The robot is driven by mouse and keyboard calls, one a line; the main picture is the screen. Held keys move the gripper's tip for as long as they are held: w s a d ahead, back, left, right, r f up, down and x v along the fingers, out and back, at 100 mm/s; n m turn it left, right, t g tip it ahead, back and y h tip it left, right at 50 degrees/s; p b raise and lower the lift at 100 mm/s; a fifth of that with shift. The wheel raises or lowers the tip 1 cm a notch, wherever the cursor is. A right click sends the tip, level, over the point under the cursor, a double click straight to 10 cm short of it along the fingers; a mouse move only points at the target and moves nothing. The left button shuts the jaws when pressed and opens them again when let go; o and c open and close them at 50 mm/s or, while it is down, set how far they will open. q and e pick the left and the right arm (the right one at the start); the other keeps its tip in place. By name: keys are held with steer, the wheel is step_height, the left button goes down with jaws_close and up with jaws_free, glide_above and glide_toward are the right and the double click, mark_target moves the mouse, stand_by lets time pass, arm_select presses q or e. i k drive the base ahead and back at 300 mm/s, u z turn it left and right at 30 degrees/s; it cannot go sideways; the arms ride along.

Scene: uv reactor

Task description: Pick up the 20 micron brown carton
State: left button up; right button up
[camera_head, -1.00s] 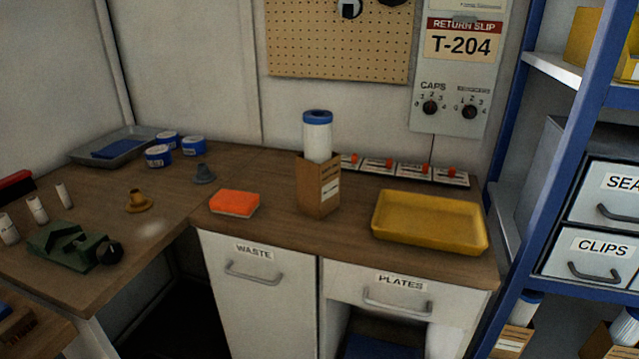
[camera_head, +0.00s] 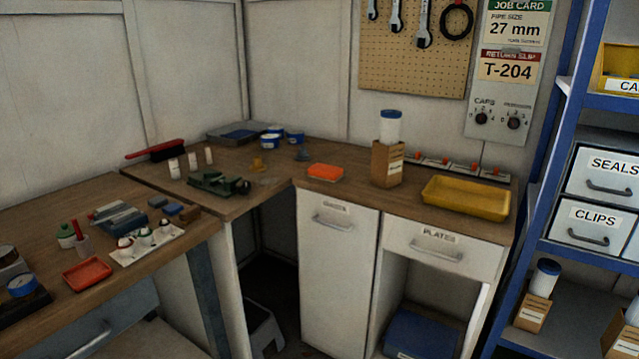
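A brown carton (camera_head: 388,166) stands upright on the corner worktop, with a white, blue-capped filter cartridge (camera_head: 391,126) sticking out of its top. Its label is too small to read. Two more brown cartons with cartridges sit low on the blue shelf unit at the right: one (camera_head: 532,313) with a blue-capped cartridge, another (camera_head: 622,337) cut by the right edge. Their micron labels cannot be read either. Neither of my grippers shows in the view.
A yellow tray (camera_head: 465,197) and an orange sponge (camera_head: 325,172) flank the worktop carton. A green vise (camera_head: 217,183) is further left. The near-left bench (camera_head: 150,262) holds a red tray (camera_head: 87,274) and small parts. A step stool (camera_head: 262,327) stands under the corner.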

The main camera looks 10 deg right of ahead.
mark_target(386, 162)
steer(key=u, duration=0.65)
steer(key=i, duration=1.1)
steer(key=z, duration=0.7)
